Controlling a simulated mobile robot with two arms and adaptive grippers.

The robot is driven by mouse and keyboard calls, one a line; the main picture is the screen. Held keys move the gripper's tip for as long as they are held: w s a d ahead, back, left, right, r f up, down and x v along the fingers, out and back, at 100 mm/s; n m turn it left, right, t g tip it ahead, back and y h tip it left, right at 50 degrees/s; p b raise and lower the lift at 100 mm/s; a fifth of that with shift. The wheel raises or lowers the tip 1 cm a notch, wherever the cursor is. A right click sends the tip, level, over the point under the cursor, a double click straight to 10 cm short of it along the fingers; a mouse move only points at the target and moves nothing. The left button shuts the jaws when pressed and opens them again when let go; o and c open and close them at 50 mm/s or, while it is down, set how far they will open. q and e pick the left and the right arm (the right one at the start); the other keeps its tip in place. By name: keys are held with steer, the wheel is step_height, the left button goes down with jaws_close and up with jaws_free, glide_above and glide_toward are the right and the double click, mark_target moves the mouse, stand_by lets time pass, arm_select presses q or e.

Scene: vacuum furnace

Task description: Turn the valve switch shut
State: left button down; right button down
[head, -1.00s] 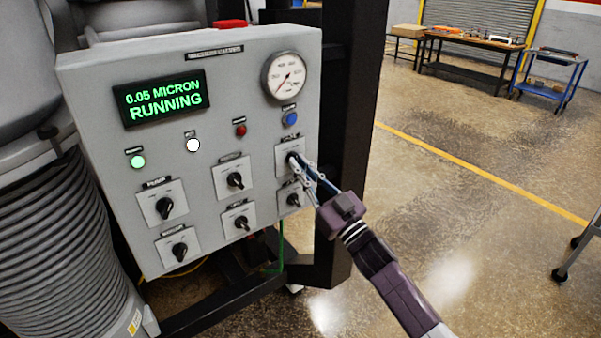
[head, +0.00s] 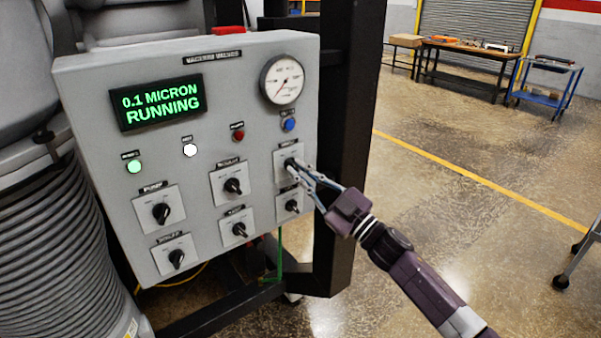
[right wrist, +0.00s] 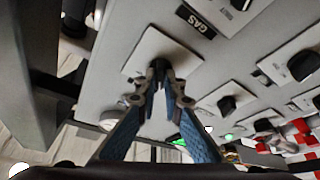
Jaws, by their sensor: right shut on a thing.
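The valve switch is a black knob (head: 288,163) on a light square plate at the upper right of the grey control panel (head: 90,90). Its label is too small to read. My right gripper (head: 295,167) is shut on this knob, with its fingers hiding most of it. In the right wrist view the two fingertips (right wrist: 164,88) close around the dark knob in front of its plate (right wrist: 155,48). The knob's angle is hard to tell. My left gripper is not in view.
Several other black knobs (head: 233,186) sit close by on the panel. The display (head: 160,102) reads 0.1 MICRON RUNNING, beside a round gauge (head: 282,80). A dark post (head: 345,130) stands right of the panel. Open floor lies to the right.

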steer(key=shift+f, duration=0.1)
steer(key=c, duration=2.1)
jaws_free()
steer(key=v, duration=1.2)
